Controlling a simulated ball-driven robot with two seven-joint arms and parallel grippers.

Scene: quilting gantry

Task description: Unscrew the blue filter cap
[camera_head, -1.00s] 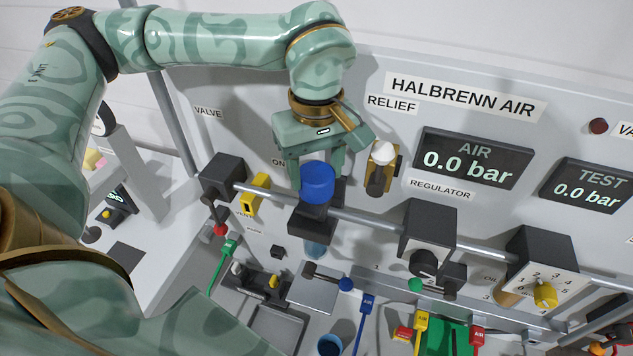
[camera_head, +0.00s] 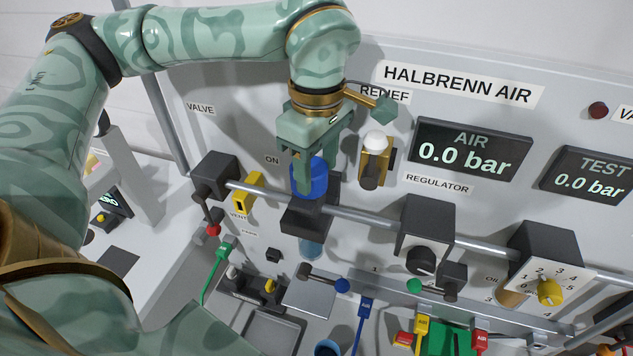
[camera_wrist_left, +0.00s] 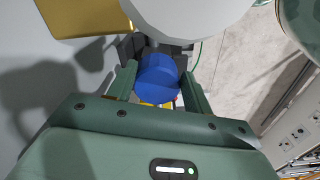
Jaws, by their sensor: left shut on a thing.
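The blue filter cap (camera_head: 311,178) sits on top of the black filter housing (camera_head: 305,216), with the clear bluish bowl (camera_head: 311,248) below it. My left gripper (camera_head: 305,180) comes down from above and is shut on the cap, one finger in front of it. In the left wrist view the cap (camera_wrist_left: 158,78) lies between the two green fingers. The cap's lower edge is hard to see, so I cannot tell whether it is loose on its housing. My right gripper is not in view.
The relief valve (camera_head: 374,160) with its white knob stands just right of the gripper. A yellow vent lever (camera_head: 247,193) is to the left. The regulator (camera_head: 425,235) is further right along the pipe. Both displays read 0.0 bar.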

